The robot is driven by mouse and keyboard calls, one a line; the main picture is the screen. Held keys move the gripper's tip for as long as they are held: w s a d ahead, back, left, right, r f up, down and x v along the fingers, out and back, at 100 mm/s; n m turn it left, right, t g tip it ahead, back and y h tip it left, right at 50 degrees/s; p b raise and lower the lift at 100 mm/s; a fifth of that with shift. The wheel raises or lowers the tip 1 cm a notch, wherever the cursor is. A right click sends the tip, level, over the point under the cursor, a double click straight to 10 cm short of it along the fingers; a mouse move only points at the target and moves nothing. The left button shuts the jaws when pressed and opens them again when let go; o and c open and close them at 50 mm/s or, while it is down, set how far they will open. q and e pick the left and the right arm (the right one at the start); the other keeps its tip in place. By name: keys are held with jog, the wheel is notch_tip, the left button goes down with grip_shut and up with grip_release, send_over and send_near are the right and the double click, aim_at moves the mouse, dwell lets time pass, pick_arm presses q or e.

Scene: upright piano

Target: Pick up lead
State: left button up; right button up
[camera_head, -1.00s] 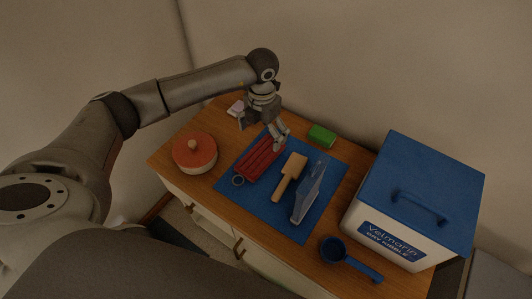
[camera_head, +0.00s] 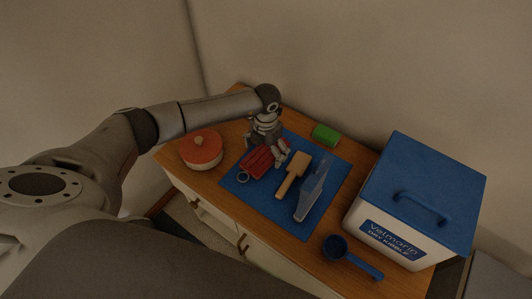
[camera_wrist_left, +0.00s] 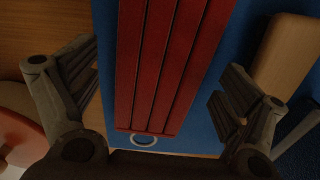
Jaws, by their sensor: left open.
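The lead (camera_head: 257,163) is a red folded bundle of parallel strips with a metal ring at its near end. It lies on a blue mat (camera_head: 270,207) on the wooden cabinet top. My left gripper (camera_head: 266,155) is above the far part of the lead and hides some of it. In the left wrist view the lead (camera_wrist_left: 170,65) runs between the two open fingers, one on each side, with blue mat showing between. The ring (camera_wrist_left: 143,140) shows there at the lower end. I cannot tell how high the fingers are above the mat. My right gripper is not in view.
A red-lidded pot (camera_head: 201,150) stands left. A green block (camera_head: 326,134), blue scoop (camera_head: 350,256) and large blue-lidded kibble bin (camera_head: 415,195) are also there.

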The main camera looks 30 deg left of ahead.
pick_arm(q)
jog(key=shift+c, duration=0.4)
jog(key=c, duration=1.1)
jog(key=shift+r, duration=0.1)
